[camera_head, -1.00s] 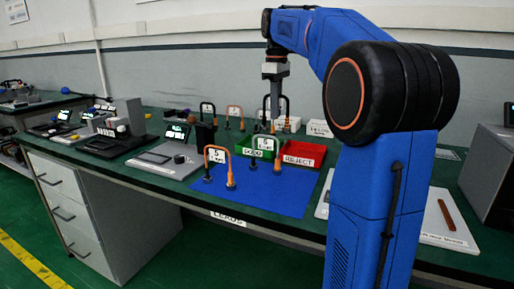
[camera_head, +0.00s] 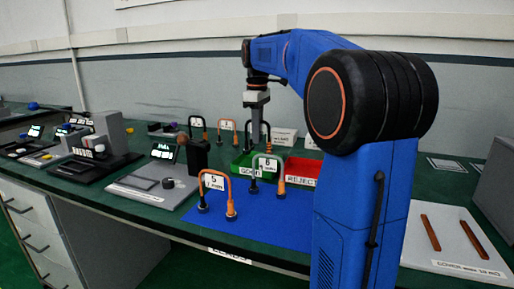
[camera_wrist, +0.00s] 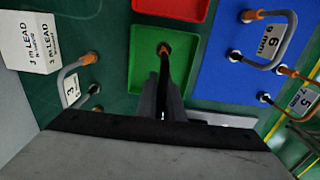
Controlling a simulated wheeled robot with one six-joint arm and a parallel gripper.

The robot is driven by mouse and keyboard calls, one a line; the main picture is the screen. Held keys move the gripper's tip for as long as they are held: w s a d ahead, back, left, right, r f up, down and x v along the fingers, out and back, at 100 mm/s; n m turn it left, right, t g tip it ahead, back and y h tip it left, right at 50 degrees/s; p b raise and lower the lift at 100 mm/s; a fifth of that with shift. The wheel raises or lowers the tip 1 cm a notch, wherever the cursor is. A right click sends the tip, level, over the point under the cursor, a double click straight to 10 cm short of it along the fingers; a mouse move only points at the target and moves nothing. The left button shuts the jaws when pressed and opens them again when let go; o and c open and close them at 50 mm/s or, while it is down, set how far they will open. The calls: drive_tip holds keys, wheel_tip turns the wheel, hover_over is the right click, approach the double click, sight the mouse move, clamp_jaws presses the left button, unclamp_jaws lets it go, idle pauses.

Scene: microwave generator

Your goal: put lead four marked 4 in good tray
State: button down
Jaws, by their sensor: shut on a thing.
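My gripper (camera_head: 256,122) is over the green GOOD tray, shut on a dark lead (camera_head: 268,137) with an orange plug end. In the wrist view, the gripper (camera_wrist: 163,95) points into the green tray (camera_wrist: 138,80), and the held lead (camera_wrist: 164,66) shows between the fingers and the tray floor. No number on the held lead is readable. The green tray also shows in the head view (camera_head: 240,166), partly hidden by standing leads. I cannot tell whether the lead touches the tray floor.
The red REJECT tray (camera_head: 302,168) is right of the green tray. Leads marked 5 (camera_head: 229,190) and 6 (camera_head: 281,177) stand on the blue mat (camera_head: 265,228) in front. Lead 3 (camera_wrist: 66,76) and a white box (camera_wrist: 28,42) are beside the green tray.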

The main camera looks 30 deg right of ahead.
drive_tip(key=shift+f, duration=2.1)
drive_tip(key=shift+f, duration=0.1)
drive_tip(key=c, duration=1.9)
unclamp_jaws()
drive_tip(key=shift+r, duration=3.85)
